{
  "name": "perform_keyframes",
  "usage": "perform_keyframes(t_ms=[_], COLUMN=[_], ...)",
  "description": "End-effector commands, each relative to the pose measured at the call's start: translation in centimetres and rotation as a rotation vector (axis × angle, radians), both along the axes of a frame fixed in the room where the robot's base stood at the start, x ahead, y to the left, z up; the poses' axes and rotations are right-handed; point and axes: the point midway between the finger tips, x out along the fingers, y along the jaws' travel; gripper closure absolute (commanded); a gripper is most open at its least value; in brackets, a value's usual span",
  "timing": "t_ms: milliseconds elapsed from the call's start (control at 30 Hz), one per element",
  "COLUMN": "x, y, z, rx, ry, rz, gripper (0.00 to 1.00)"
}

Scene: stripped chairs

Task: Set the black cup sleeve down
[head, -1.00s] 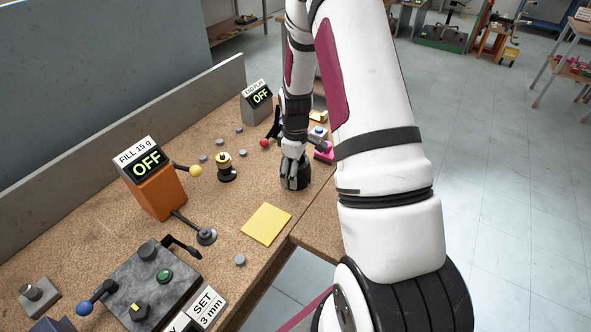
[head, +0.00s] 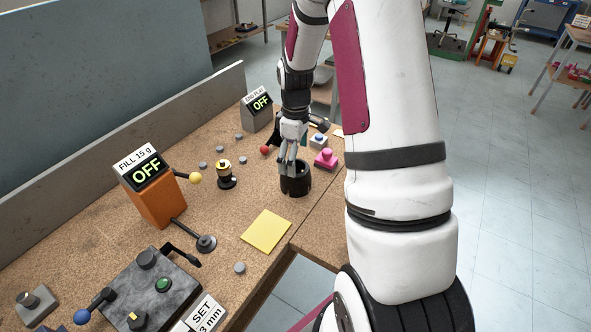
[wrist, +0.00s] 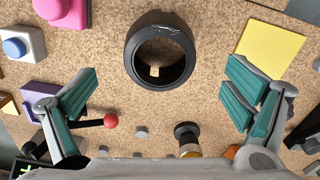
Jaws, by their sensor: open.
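The black cup sleeve (head: 295,182) stands upright on the cork-topped bench. In the wrist view the sleeve (wrist: 134,64) is a dark open ring, with the bench surface and a small pale tan patch showing through it. My gripper (head: 287,160) is just above and behind the sleeve in the head view. In the wrist view my gripper (wrist: 158,105) has its teal-padded fingers spread wide. Nothing is between the fingers, and the sleeve lies beyond their tips, apart from them.
A yellow square (head: 266,231) lies in front of the sleeve. A pink button block (head: 326,159) and a blue-button block (head: 318,140) stand right. A red-knobbed lever (head: 265,150), a black-and-brass piece (head: 225,175) and an orange FILL box (head: 158,200) stand left.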

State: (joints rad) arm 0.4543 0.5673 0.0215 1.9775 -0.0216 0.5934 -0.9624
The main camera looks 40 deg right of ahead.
Motion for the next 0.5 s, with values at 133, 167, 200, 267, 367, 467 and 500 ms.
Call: perform_keyframes(t_ms=[133,167,200,267,367,467,500], x=[0.0,0.0,0.0,0.0,-0.1,-0.4,-0.7], y=[0.0,0.0,0.0,0.0,0.4,1.7,2.5], z=[2.4,2.7,3.0,3.4,4.5,6.9,8.2], rx=[-0.001,-0.001,-0.001,0.000,-0.005,-0.015,-0.020], ry=[-0.002,-0.002,-0.002,0.000,-0.008,-0.028,-0.040], rz=[0.000,0.000,0.000,0.000,-0.005,-0.029,-0.043], gripper=[0.04,0.04,0.04,0.04,0.04,0.04,0.04])
